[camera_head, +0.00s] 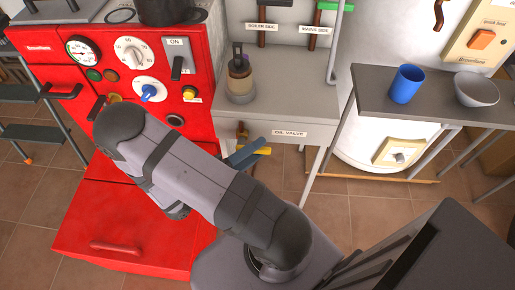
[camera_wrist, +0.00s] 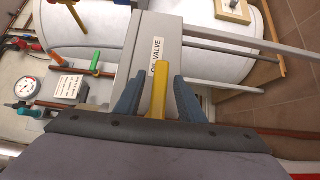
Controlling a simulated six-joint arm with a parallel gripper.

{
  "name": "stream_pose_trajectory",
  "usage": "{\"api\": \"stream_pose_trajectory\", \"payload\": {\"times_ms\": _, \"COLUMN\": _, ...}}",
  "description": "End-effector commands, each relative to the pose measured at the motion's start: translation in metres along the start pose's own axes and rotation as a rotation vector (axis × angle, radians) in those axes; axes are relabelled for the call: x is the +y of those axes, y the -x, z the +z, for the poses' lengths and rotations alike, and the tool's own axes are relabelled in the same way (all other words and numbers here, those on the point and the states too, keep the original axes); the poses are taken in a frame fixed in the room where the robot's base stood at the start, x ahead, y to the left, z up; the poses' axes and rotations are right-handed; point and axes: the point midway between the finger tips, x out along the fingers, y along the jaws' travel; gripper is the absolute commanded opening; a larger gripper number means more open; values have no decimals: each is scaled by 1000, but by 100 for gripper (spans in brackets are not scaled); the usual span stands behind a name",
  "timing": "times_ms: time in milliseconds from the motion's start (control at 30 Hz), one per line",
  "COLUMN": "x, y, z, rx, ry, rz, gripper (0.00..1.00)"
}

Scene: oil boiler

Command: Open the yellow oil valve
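In the wrist view the yellow handle (camera_wrist: 159,92) lies between the two blue-grey fingers of my gripper (camera_wrist: 160,78). A gap shows on each side of it, so the fingers are open around it and not clamped. In the head view my gripper (camera_head: 252,152) is at the handle, and my arm hides part of the area. A brass-coloured fitting (camera_head: 242,130) shows just above. The valve's pivot is not clear.
The red boiler (camera_head: 130,200) with gauges and knobs stands to the left. The grey bench (camera_head: 285,75) above carries a bottle-like object (camera_head: 240,78). A bench leg (camera_head: 316,175) stands right of the handle. A side table (camera_head: 440,105) holds a blue cup (camera_head: 406,84) and a bowl (camera_head: 477,88).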

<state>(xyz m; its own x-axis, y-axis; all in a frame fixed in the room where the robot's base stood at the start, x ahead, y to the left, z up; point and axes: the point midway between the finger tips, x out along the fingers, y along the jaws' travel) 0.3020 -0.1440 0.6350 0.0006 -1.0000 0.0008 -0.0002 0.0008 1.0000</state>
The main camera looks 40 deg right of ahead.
Motion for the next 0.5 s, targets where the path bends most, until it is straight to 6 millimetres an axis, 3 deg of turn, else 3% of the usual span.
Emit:
{"api": "stream_pose_trajectory", "payload": {"times_ms": 400, "x": 0, "y": -8, "z": 0, "rx": 0, "ry": 0, "rz": -1, "gripper": 36}}
{"api": "stream_pose_trajectory", "payload": {"times_ms": 433, "x": 0, "y": -8, "z": 0, "rx": 0, "ry": 0, "rz": -1, "gripper": 34}}
{"api": "stream_pose_trajectory", "payload": {"times_ms": 500, "x": 0, "y": -8, "z": 0, "rx": 0, "ry": 0, "rz": -1, "gripper": 17}}
